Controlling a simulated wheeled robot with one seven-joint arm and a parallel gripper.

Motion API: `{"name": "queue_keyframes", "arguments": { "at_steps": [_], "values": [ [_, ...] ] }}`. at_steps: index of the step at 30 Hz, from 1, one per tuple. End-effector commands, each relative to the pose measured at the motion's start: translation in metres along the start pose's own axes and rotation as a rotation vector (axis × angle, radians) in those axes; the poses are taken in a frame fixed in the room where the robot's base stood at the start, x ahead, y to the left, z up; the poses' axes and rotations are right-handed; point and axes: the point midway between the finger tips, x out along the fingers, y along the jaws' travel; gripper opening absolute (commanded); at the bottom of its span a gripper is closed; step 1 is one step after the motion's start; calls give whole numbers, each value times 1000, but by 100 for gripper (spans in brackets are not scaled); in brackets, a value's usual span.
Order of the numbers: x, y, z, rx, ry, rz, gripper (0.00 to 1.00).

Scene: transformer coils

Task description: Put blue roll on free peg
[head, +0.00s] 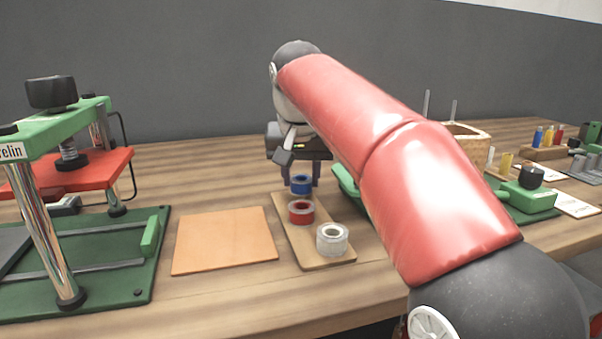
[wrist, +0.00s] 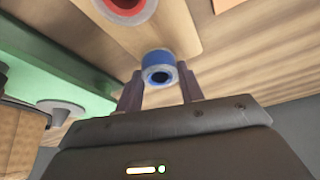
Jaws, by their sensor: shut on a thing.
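The blue roll (head: 301,185) is at the far end of a narrow wooden board (head: 318,248). My gripper (head: 301,181) points down there, with one dark finger on each side of the roll, shut on it. In the wrist view the blue roll (wrist: 158,60) sits between the fingertips (wrist: 160,78), its dark hole showing. I cannot tell whether it rests on the board or is just above it. Two thin grey upright pegs (head: 427,104) (head: 453,110) show behind my arm at the back right. Their bases are hidden, and no roll shows on their visible parts.
A red roll (head: 300,211) and a whitish roll (head: 332,239) stand on the same board. An orange-tan mat (head: 225,240) lies left of it, and a green and red press (head: 70,175) stands further left. A partly hidden green thing (head: 346,185) is close on the right.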

Motion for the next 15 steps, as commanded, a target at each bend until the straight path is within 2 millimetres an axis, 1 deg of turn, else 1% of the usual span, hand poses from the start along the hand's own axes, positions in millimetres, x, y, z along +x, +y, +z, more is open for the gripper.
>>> {"name": "queue_keyframes", "arguments": {
  "at_steps": [6, 15],
  "values": [
    [7, 0, 3, 0, 1, 0, 16],
    [8, 0, 3, 0, 1, 0, 16]
  ]
}}
